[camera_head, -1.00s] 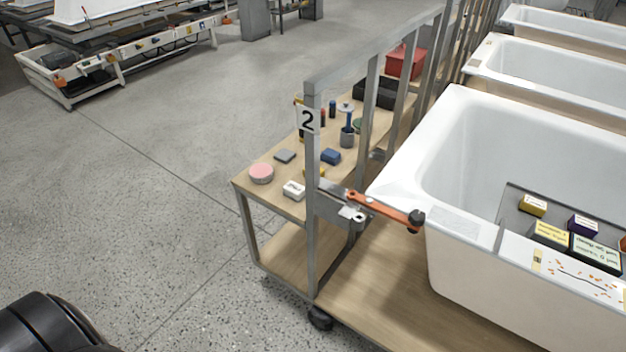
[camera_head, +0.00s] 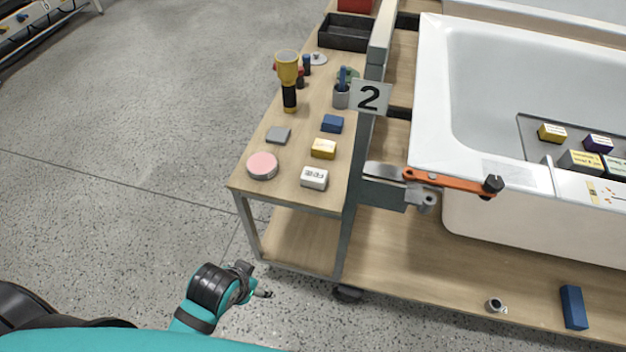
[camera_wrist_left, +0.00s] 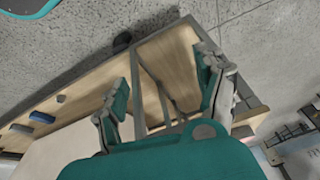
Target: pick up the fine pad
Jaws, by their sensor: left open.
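The fine pad (camera_head: 314,178) looks like the white block with dark lettering near the front edge of the wooden side shelf; its print is too small to read surely. It lies flat among other small blocks. My left gripper (camera_head: 262,281) is low over the floor, in front of and below the shelf, well apart from the pad. In the left wrist view the gripper (camera_wrist_left: 163,75) has its fingers spread with nothing between them. I cannot make out the white pad in that view. My right gripper is not in view.
Beside the pad are a yellow block (camera_head: 324,149), a blue block (camera_head: 332,123), a grey pad (camera_head: 278,135) and a pink round tin (camera_head: 262,165). A yellow torch (camera_head: 288,80) stands behind. The frame post with sign 2 (camera_head: 370,97) and an orange-handled clamp (camera_head: 440,181) are right.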

